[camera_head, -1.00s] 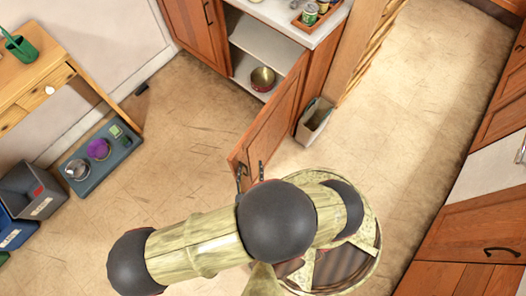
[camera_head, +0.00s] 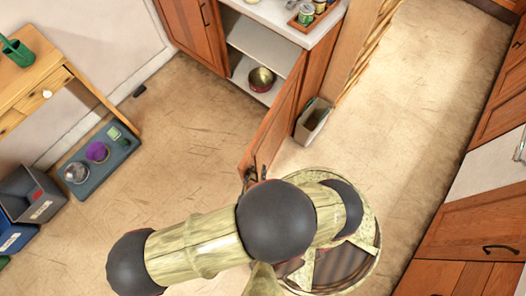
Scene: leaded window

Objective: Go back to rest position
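My pale, wood-patterned arm (camera_head: 195,247) with dark round joints fills the lower middle. Its far end lies behind the joints and beside an open wooden cabinet door (camera_head: 276,125). Small dark parts (camera_head: 250,178) show at the door's near end. I cannot tell whether they are the door's handle or my gripper's fingers. My gripper's opening is not clearly seen, nor whether it touches the door.
A grey bin (camera_head: 312,120) stands right of the door. A wooden table (camera_head: 30,80) with a green pot (camera_head: 18,50), a blue-grey tray (camera_head: 90,185) and several crates are at left. Wooden cabinets (camera_head: 465,235) line the right.

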